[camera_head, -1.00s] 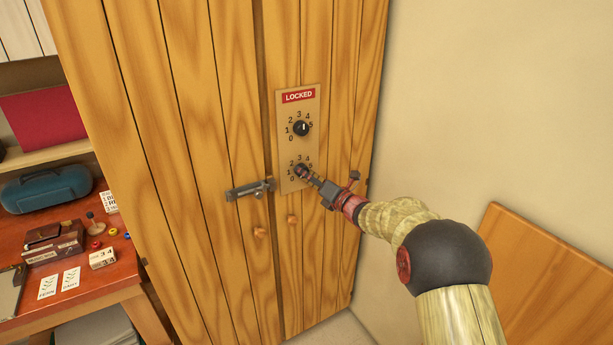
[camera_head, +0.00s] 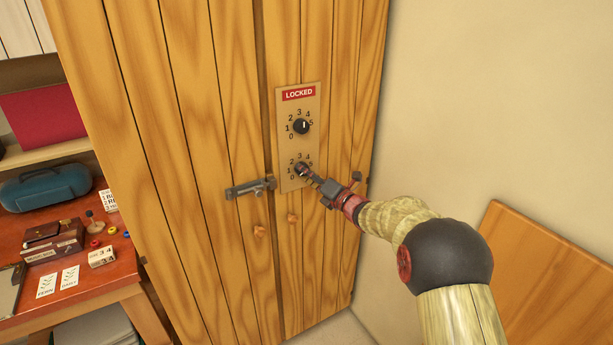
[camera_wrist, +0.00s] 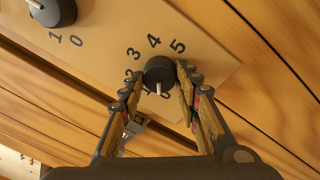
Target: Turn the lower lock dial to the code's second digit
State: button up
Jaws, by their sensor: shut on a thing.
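The lower lock dial (camera_head: 301,169) is a round black knob on a tan plate (camera_head: 285,150) on the wooden cabinet. In the wrist view the dial (camera_wrist: 159,70) has a white mark pointing down, close to the 0; the digits 3, 4 and 5 show above it, and the 1 is hidden. My gripper (camera_head: 309,174) is at the lower dial. In the wrist view its two fingers (camera_wrist: 161,78) are shut on the knob, one on each side. The upper dial (camera_head: 301,126) has its white mark pointing roughly up, near 3. A red sign (camera_head: 299,94) reads LOCKED.
A metal bolt latch (camera_head: 250,188) sits left of the plate, with wooden knobs (camera_head: 259,231) below. At left, a red-topped table (camera_head: 90,285) holds a small block (camera_head: 102,257) marked 3 4, cards and a teal case (camera_head: 47,187). A bare wall is at right.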

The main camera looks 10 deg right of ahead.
jog(key=shift+s+a+n+t+h+p, duration=0.15)
jog(key=shift+n+h+p, duration=0.55)
jog(key=shift+n, duration=5.15)
jog(key=shift+w+d+n+t+h+p, duration=0.2)
jog(key=shift+n+h+p, duration=0.5)
jog(key=shift+n, duration=5.1)
jog(key=shift+s+a+n+t+h+p, duration=0.2)
jog(key=shift+n+h+p, duration=0.45)
jog(key=shift+n, duration=5.2)
jog(key=o, duration=1.2)
jog(key=shift+r, duration=0.15)
jog(key=shift+c, duration=0.2)
